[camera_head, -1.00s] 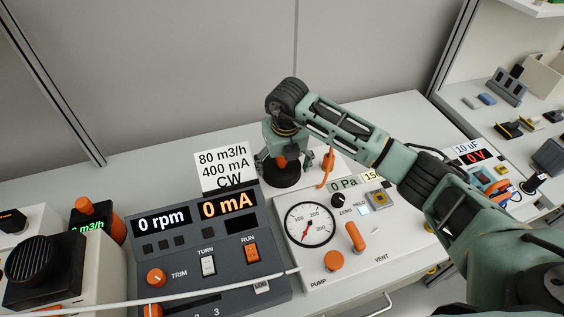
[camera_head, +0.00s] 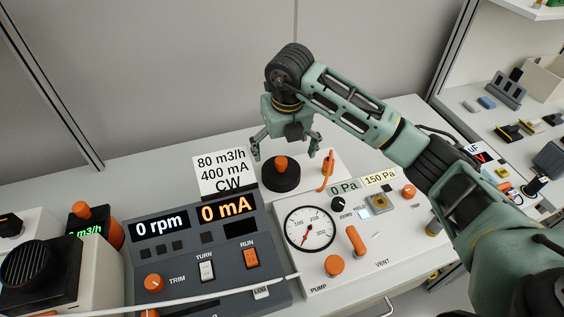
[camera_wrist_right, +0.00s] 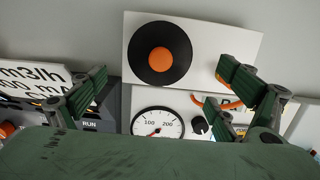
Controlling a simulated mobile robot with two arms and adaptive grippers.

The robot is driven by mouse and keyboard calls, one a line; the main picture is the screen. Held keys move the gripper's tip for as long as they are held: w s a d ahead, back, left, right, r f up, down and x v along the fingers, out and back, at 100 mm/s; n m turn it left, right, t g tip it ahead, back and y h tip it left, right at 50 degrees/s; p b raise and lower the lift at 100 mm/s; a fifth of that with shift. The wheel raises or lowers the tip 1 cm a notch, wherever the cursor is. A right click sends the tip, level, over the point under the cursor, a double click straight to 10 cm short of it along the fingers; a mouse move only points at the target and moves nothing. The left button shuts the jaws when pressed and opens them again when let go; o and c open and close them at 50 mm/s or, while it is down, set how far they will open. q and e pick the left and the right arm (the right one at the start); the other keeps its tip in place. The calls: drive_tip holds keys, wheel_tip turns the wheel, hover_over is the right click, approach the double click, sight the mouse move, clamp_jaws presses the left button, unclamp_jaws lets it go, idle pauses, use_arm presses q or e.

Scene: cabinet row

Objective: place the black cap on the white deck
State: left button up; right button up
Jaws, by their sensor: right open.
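The black cap (camera_head: 279,177), a round black disc with an orange knob on top, sits on the white deck (camera_head: 312,167) behind the gauge panel. In the right wrist view the cap (camera_wrist_right: 160,66) lies flat toward the left part of the white deck (camera_wrist_right: 228,45). My right gripper (camera_head: 285,150) is open and empty above the cap, with its fingers apart on either side and clear of the knob. In the wrist view its fingers (camera_wrist_right: 165,90) are spread wide. My left gripper is not in view.
In front are a gauge panel (camera_head: 310,228) with orange knobs and a dark control box (camera_head: 205,245). A white sign (camera_head: 223,172) stands left of the cap. Bare bench lies behind.

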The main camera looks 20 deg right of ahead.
drive_tip(key=r, duration=0.4)
drive_tip(key=shift+s, duration=0.35)
